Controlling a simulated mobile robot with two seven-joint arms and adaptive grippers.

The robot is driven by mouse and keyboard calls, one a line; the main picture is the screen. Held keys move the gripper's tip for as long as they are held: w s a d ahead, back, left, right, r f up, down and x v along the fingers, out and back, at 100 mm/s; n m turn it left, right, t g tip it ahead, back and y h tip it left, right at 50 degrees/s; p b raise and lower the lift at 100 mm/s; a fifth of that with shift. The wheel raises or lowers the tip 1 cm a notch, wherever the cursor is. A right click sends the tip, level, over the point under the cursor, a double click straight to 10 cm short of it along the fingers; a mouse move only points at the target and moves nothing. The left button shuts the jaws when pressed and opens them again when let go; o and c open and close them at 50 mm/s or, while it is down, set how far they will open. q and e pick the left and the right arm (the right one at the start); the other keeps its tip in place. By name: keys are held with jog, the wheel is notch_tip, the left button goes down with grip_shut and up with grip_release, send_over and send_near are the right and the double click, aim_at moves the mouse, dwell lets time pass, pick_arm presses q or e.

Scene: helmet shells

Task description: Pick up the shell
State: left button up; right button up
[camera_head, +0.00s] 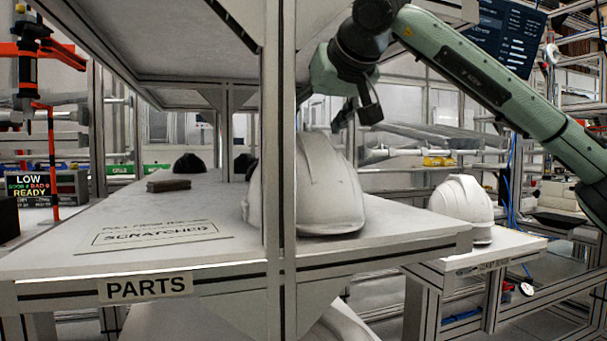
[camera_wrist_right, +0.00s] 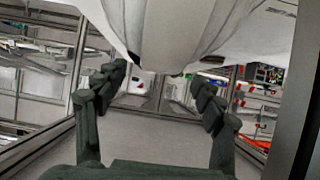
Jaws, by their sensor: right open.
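A white helmet shell (camera_head: 331,185) sits on the parts shelf (camera_head: 400,238), partly behind an upright post (camera_head: 279,150). It also fills the top of the right wrist view (camera_wrist_right: 178,32). My right gripper (camera_head: 355,114) is just above the shell's top, with its arm coming in from the upper right. In the wrist view its two dark fingers (camera_wrist_right: 163,85) are spread apart with nothing between them, and the shell lies beyond the tips. Whether a finger touches the shell cannot be told. My left gripper is not in view.
Another white shell (camera_head: 463,208) stands on a lower side table (camera_head: 510,246). A shelf panel (camera_head: 150,40) hangs above. The "SCRATCHED" area (camera_head: 160,234) is bare.

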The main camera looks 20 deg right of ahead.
jog(key=x, duration=0.2)
jog(key=shift+w+f, duration=0.15)
jog(key=shift+w, duration=0.1)
jog(key=shift+c, duration=0.6)
grip_shut()
